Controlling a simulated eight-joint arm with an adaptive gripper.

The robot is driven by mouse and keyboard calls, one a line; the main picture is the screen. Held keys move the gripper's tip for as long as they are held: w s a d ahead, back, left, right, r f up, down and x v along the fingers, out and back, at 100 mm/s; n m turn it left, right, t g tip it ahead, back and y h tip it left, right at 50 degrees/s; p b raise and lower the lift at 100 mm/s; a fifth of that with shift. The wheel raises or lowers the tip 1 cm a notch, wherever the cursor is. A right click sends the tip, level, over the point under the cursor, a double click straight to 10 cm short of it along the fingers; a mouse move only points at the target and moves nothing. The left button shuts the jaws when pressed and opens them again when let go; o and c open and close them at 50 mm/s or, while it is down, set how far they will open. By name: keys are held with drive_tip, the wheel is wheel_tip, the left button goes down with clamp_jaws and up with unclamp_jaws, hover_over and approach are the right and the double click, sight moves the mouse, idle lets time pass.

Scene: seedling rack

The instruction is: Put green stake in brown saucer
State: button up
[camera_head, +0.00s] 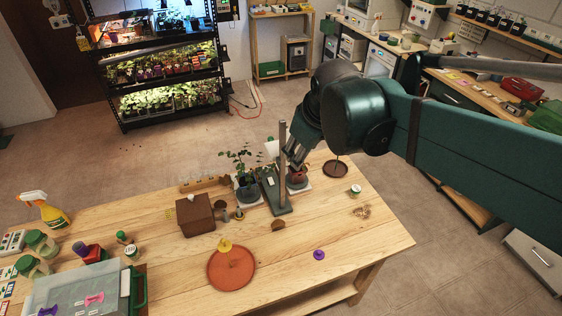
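A dark brown saucer (335,170) lies near the back right of the wooden table. A thin upright thing shows at it, too small for me to tell its colour or whether it is the green stake. A larger orange-brown saucer (231,272) lies near the front, with a small yellow knobbed piece (225,244) at its back rim. My gripper (294,160) points down beside a grey upright post, above a potted plant, left of the dark brown saucer. Its fingertips are small and partly against the post and pot, so their opening is unclear. I cannot make out the green stake for certain.
The grey post (282,165) on a dark green base stands close to my gripper. A second potted plant (246,185) and a brown box (195,216) stand to its left. A purple knobbed piece (319,255) lies at the front. The table's right front is mostly clear.

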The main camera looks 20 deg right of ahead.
drive_tip(key=s+a+f+m+t, duration=0.1)
drive_tip(key=s+a+f+m, duration=0.1)
drive_tip(key=s, duration=0.3)
drive_tip(key=s+a+f+m, duration=0.2)
drive_tip(key=s+a, duration=0.1)
drive_tip(key=s, duration=0.2)
drive_tip(key=shift+m+t+y, duration=0.3)
drive_tip(key=shift+m+t, duration=0.1)
drive_tip(key=shift+a, duration=0.1)
wheel_tip(320, 180, down, 8)
drive_tip(key=b, duration=0.7)
drive_tip(key=shift+r+b, duration=0.25)
drive_tip(key=shift+b, duration=0.1)
idle(0.5)
